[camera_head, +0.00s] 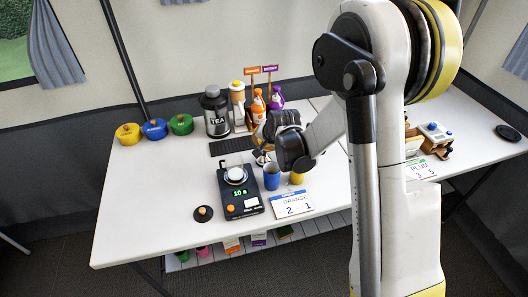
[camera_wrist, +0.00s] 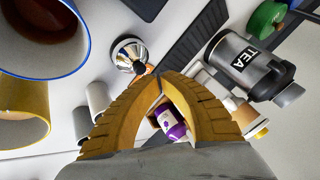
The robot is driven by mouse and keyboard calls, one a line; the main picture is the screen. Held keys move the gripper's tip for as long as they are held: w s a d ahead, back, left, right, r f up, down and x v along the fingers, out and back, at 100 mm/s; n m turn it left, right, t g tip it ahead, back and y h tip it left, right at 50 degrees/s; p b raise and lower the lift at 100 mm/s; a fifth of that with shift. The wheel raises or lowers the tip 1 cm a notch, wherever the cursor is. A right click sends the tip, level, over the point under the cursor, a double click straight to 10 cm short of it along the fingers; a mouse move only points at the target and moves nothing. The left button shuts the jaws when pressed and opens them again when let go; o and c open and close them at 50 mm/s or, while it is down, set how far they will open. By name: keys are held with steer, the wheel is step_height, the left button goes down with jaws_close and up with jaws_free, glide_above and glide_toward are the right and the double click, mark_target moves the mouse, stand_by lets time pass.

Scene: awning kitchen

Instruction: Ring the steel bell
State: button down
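The steel bell (camera_wrist: 129,54) is a small shiny dome with a dark top, standing on the white table in the wrist view. In the head view the bell (camera_head: 261,157) is a small silver shape, partly covered by my arm. My gripper (camera_wrist: 160,76) has its two yellow fingers brought together at the tips, with nothing seen between the tips. In the wrist view the fingertips appear just beside the bell; whether they touch it I cannot tell. In the head view my gripper (camera_head: 262,139) is above and close to the bell, mostly hidden behind my wrist.
A blue cup (camera_head: 271,177) and a yellow cup (camera_head: 297,178) stand close in front of the bell. A black scale (camera_head: 243,206) is to the left. A TEA canister (camera_head: 215,113) and bottles stand behind.

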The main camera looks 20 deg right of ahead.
steer(key=shift+f, duration=0.1)
steer(key=shift+f+b, duration=0.35)
steer(key=shift+b, duration=0.1)
steer(key=shift+f+b, duration=0.4)
stand_by(0.5)
steer(key=shift+r, duration=0.15)
steer(key=shift+r+p, duration=0.55)
steer(key=shift+r, duration=0.15)
steer(key=shift+r+p, duration=1.7)
steer(key=shift+r, duration=0.8)
